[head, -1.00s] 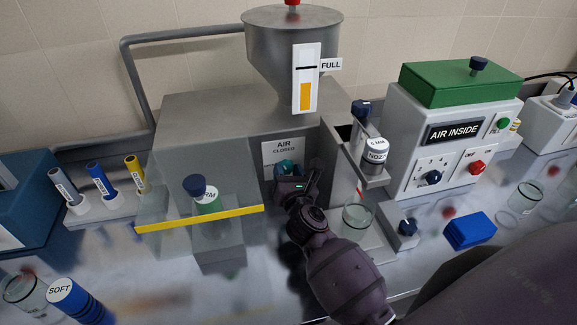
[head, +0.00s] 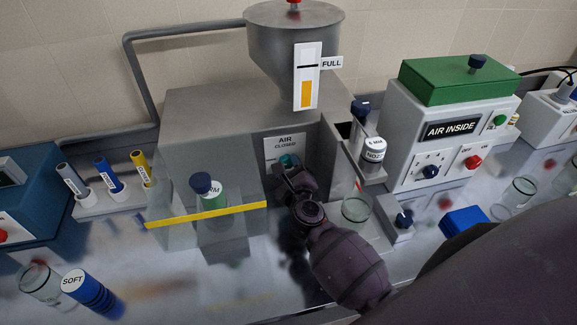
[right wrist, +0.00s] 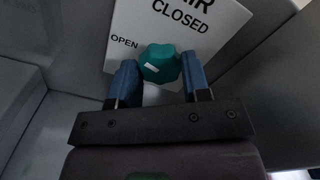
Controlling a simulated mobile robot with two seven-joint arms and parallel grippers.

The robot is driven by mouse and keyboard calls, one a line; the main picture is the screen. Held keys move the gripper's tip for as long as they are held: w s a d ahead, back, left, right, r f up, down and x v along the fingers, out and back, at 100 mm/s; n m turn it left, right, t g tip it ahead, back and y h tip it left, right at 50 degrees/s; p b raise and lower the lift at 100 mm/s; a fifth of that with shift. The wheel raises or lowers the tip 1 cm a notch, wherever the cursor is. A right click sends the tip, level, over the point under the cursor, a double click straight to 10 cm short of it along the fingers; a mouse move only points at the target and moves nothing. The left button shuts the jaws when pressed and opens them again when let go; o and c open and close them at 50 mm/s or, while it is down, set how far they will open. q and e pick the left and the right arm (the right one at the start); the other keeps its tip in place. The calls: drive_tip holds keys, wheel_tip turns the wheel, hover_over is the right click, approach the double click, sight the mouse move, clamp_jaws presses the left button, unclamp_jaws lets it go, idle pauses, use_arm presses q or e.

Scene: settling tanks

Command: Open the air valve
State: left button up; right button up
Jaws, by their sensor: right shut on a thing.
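The air valve is a teal lobed knob (head: 289,160) on the front of the grey hopper machine, below a white plate (head: 284,143) reading AIR and CLOSED. In the right wrist view the knob (right wrist: 160,63) has a short white mark left of its middle; OPEN is printed on the plate (right wrist: 205,22) to its left. My right gripper (head: 290,170) is at the knob. In the right wrist view its blue fingers (right wrist: 157,82) are on either side of the knob, shut on it. The fingers partly hide the knob in the head view. My left gripper is not in view.
A glass beaker (head: 356,210) and a bracket with a small jar (head: 374,153) are close on the right.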

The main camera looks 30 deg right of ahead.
drive_tip(key=shift+f+n, duration=0.1)
drive_tip(key=shift+n, duration=0.6)
drive_tip(key=o, duration=0.9)
drive_tip(key=b+v, duration=0.1)
drive_tip(key=v, duration=0.9)
drive_tip(key=shift+s+a, duration=0.1)
drive_tip(key=shift+s, duration=0.3)
